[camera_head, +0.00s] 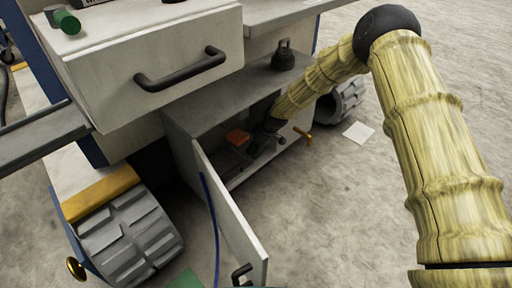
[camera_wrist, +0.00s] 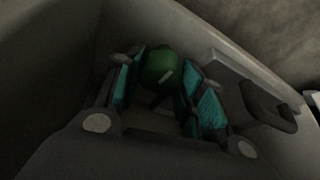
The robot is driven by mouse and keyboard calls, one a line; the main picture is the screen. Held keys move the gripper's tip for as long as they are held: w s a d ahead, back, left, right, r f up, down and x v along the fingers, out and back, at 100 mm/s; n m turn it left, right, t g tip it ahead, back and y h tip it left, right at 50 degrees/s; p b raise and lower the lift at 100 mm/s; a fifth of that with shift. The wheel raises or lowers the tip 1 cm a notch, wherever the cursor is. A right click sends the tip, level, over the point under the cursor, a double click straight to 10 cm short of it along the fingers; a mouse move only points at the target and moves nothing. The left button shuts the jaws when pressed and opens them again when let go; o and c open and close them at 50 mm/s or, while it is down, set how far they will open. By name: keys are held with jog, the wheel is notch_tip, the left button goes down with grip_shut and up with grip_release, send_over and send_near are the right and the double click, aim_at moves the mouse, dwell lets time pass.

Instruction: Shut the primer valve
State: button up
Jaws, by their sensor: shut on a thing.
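A round dark-green knob (camera_wrist: 160,66) with a short white mark on it sits between the teal pads of my gripper (camera_wrist: 163,78) in the wrist view. It looks like the primer valve, but no label shows. My gripper is shut on it, with pads on both sides. In the head view my gripper (camera_head: 264,138) is inside the open low cabinet (camera_head: 208,98), mostly in shadow, and the knob is hidden there. The wrist view is dark, so what the knob is mounted on is hard to tell.
The cabinet door (camera_head: 232,218) hangs open toward the front. An orange block (camera_head: 238,137) and a brass lever (camera_head: 303,137) are near my gripper. A dark weight (camera_head: 283,57) stands on the cabinet top.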

jog(key=shift+s+a+r+m+t+h+p, duration=0.1)
jog(key=shift+r+m+t+h+p, duration=0.1)
jog(key=shift+m+p, duration=0.75)
jog(key=shift+r+m+t+h+p, duration=0.1)
jog(key=shift+m+t+p, duration=0.2)
jog(key=shift+p, duration=1.1)
jog(key=m+p, duration=0.2)
jog(key=p, duration=0.1)
jog(key=shift+f+m+t+h, duration=0.2)
jog(key=shift+m+t+h, duration=0.1)
jog(key=shift+m, duration=0.05)
jog(key=shift+f, duration=0.1)
jog(key=o, duration=1)
jog(key=shift+v, duration=3.8)
